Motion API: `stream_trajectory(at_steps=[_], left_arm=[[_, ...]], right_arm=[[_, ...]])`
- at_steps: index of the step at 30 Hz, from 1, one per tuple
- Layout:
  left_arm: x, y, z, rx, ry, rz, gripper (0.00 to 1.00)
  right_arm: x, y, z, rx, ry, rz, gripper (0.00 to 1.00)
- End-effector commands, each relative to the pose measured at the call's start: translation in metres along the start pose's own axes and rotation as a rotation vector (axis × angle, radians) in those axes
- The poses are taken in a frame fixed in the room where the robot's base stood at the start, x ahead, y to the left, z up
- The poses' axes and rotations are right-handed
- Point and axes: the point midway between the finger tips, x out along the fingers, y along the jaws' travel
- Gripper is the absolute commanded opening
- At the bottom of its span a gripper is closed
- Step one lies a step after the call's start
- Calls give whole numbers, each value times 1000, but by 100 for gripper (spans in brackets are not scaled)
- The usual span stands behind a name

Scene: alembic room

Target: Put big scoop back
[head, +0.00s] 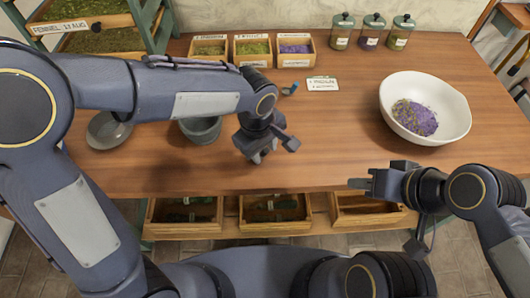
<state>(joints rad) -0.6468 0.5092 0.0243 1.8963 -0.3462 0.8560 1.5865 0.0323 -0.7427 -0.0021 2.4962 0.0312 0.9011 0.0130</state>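A small blue scoop-like object (290,89) lies on the table beside a white label card. I cannot tell whether it is the big scoop, and no other scoop shows clearly. My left gripper (258,157) points down over the middle of the table, in front of the blue object and apart from it. My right gripper (357,184) is at the table's front edge, pointing left, below the white bowl in the picture. I see nothing held in either gripper, but their finger gaps are too small to judge.
A white bowl (462,115) holds purple and green herbs. A grey mortar (201,131) and a glass dish (108,131) stand at left. Labelled herb boxes (253,61) and several jars (372,34) line the back. Open drawers (275,228) are below; the right one looks empty.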

Motion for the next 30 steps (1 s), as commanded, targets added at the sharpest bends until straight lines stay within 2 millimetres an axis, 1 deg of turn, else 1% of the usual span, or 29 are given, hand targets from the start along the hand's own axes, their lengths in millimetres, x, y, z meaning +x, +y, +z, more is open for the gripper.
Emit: stream_trajectory(at_steps=[1,3,6,10,15,23,26,29,30], left_arm=[[-14,2,0,-1,2,8,37],[-30,1,0,0,1,6,37],[-51,1,0,1,2,5,37],[-72,1,0,-1,1,3,37],[-86,0,0,0,1,1,37],[-89,-1,-1,2,-1,1,37],[-95,-14,-12,19,-10,24,37],[-108,-48,-32,72,-26,78,37],[-114,-67,-41,102,-29,111,37]], right_arm=[[-1,0,0,0,0,0,32],[-1,0,0,0,0,0,32],[-2,-1,-1,0,0,0,32],[-2,-1,-1,0,0,0,32],[-3,-1,-1,0,0,0,32],[-3,-1,-1,0,0,0,32],[-3,-1,-1,0,0,0,32],[-3,-1,-1,0,0,0,32],[-3,-1,-1,0,0,0,32]])
